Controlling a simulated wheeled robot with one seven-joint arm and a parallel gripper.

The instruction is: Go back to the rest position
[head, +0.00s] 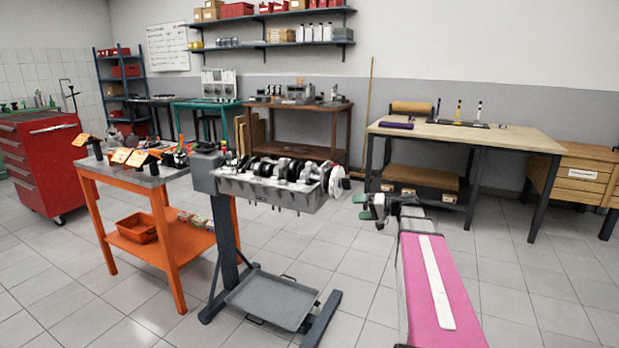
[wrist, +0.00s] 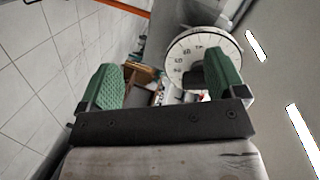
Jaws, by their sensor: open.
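My gripper (head: 364,206) has green fingertip pads and is at the end of my pink arm, just right of the engine stand in the head view. In the wrist view my gripper (wrist: 164,84) shows its two green pads wide apart with nothing held between them. A white round dial with black markings (wrist: 190,48) is ahead of the right-hand pad, which hides part of it. The dial is at the right end of the engine block (head: 270,191), beside the crankshaft (head: 285,168). In the head view the gripper and the dial look apart.
The engine stand (head: 229,240) has a grey drip tray (head: 272,300) low down. An orange cart (head: 165,250) with tools is on the left. A red tool cabinet (head: 45,165) is farther left. A wooden workbench (head: 520,137) is behind right. Tiled floor is open around my arm.

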